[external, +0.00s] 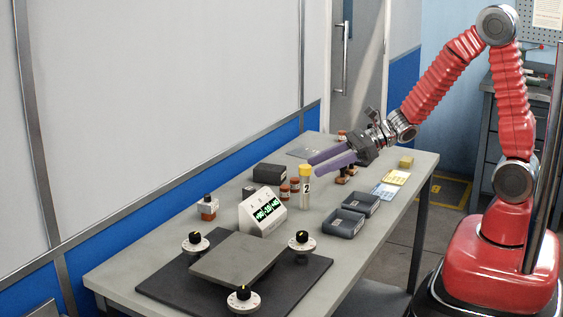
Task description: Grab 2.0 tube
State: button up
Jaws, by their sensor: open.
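My gripper (311,165) has two long purple fingers pointing left, spread apart with nothing visibly held. In the external view the fingertips show beside the top of the tube, near its yellow cap. I cannot tell from this one view whether they touch it or how far apart in depth they are.
A digital readout (263,213) stands left of the tube. Small brown bottles (284,192) stand just behind it. Two dark trays (343,222) lie to its right. A levelling plate (238,259) with black knobs is at the front. A dark box (269,174) stands farther back.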

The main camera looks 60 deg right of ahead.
aim_at(305, 167)
jog(key=shift+x, duration=2.6)
jog(key=shift+w+d, duration=0.15)
jog(key=shift+c, duration=0.7)
grip_shut()
